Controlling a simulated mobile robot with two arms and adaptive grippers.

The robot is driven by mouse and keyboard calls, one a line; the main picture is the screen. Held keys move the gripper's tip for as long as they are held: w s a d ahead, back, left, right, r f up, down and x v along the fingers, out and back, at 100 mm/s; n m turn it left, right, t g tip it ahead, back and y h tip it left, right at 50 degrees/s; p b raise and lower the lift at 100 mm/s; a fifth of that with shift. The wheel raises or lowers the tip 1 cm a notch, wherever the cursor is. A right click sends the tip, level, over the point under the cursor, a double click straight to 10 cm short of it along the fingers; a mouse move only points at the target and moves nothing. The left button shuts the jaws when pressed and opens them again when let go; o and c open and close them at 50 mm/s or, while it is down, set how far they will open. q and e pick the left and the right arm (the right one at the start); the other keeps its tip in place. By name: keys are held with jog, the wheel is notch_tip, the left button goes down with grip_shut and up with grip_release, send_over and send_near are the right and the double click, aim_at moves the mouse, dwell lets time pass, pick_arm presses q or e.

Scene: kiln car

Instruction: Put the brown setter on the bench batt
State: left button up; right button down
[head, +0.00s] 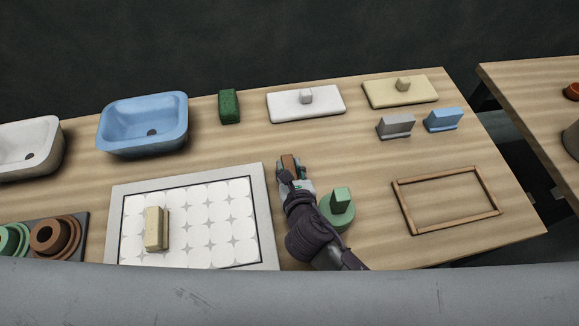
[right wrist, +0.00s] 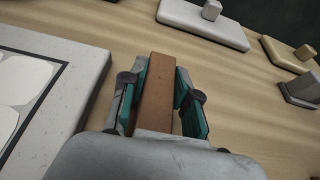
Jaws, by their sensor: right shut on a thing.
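The brown setter (head: 289,161) is a narrow reddish-brown block. My right gripper (head: 292,174) is shut on it, with a finger on each long side. In the right wrist view the setter (right wrist: 157,95) points away between the teal finger pads. I cannot tell whether it touches the bench below. The batt (head: 268,215), a flat slab with a grey rim and a white star-patterned middle, lies left of the gripper. A cream block (head: 153,229) stands on its left half. My left gripper is not in view.
A green round piece with an upright block (head: 341,200) stands just right of my right arm. A wooden frame (head: 398,205) lies further right. Behind are a green block (head: 228,106), a white slab with a knob (head: 285,107) and a blue basin (head: 150,115). The batt's right half is clear.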

jog(key=shift+f, duration=0.1)
jog(key=c, duration=0.8)
grip_release()
jog(key=shift+c, duration=0.2)
